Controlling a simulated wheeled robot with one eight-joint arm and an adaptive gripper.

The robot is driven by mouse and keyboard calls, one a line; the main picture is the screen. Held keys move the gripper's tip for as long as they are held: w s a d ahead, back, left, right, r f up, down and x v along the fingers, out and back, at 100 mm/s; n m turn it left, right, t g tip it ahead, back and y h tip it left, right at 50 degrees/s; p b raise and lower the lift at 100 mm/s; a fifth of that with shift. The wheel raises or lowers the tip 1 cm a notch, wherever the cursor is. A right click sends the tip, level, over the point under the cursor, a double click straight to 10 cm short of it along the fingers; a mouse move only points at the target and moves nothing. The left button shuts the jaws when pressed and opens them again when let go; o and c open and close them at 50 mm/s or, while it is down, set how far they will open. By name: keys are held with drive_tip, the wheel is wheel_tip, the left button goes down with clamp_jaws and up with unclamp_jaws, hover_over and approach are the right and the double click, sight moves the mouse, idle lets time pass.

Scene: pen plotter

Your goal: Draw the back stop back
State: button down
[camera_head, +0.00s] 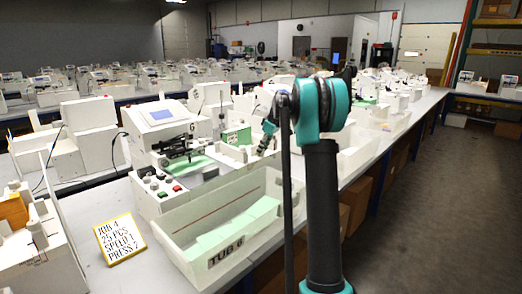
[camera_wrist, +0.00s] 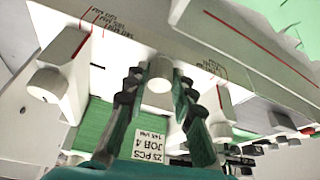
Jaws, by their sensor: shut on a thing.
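In the wrist view my gripper (camera_wrist: 158,78) has its two dark fingers on either side of a round white knob (camera_wrist: 161,69). It is shut on this knob, which stands out from a white panel (camera_wrist: 140,25) with red lines and small scale print. I take the knob to be the back stop's, but its link to the stop is hidden. In the head view my gripper (camera_head: 264,143) is small and partly behind my arm, at the white machine's (camera_head: 160,113) right side. The knob cannot be made out there.
More white knobs (camera_wrist: 47,84) flank the gripper. A label reading "25 PCS JOB 4" (camera_wrist: 151,146) lies below it by green sheets (camera_wrist: 92,122). The head view shows a bin marked TUB 6 (camera_head: 226,257), a yellow-edged job card (camera_head: 119,239) and several similar machines behind.

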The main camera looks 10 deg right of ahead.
drive_tip(key=c, duration=1.3)
unclamp_jaws()
drive_tip(key=shift+s+d, duration=0.15)
drive_tip(key=shift+s, duration=0.05)
drive_tip(key=shift+o, duration=0.2)
drive_tip(key=shift+r, duration=0.1)
drive_tip(key=v, duration=1.1)
drive_tip(key=shift+d+r, duration=0.15)
drive_tip(key=shift+r, duration=0.2)
drive_tip(key=shift+s, duration=0.2)
